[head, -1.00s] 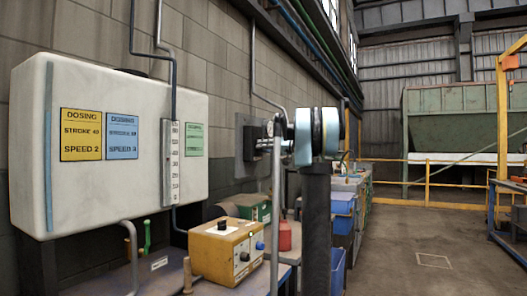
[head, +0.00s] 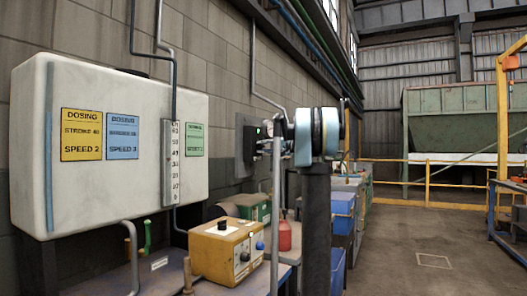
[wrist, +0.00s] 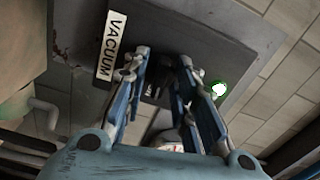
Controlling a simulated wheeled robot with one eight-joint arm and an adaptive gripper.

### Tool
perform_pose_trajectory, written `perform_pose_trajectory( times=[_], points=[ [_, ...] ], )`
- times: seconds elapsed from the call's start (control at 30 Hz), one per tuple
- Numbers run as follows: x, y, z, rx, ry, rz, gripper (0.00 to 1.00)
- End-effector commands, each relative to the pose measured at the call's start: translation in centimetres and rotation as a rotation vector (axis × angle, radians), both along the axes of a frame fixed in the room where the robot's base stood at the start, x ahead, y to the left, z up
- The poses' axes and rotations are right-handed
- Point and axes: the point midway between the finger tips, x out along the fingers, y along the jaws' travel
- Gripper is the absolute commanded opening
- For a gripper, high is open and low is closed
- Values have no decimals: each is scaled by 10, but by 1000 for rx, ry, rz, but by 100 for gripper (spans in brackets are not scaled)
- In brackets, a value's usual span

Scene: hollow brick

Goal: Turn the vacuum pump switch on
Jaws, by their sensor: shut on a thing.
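The vacuum switch panel is a grey plate on the block wall, seen in the head view (head: 241,146) and close up in the wrist view (wrist: 205,35). It bears a white label (wrist: 111,46) reading VACUUM. A round lamp (wrist: 218,88) beside the fingers glows green-white. My gripper (wrist: 162,80) reaches up to the panel, its blue fingers on both sides of a small dark switch (wrist: 152,91) and shut on it. The fingers hide much of the switch, so its exact angle cannot be read. In the head view my gripper (head: 266,143) is at the panel, partly hidden by my arm.
A white dosing tank (head: 120,190) stands on the left. A yellow control box (head: 226,250), a red container (head: 285,236) and a green box (head: 258,212) sit on the bench below. A grey pipe (head: 276,220) rises close to my gripper. The floor to the right is open.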

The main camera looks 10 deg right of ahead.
Motion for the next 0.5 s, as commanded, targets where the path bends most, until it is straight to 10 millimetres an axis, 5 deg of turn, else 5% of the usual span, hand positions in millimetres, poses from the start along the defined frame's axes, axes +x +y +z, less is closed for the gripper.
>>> perform_pose_trajectory(
  times=[0.5],
  points=[
    [3,-4,-1,92,126,-10,2]
  ],
)
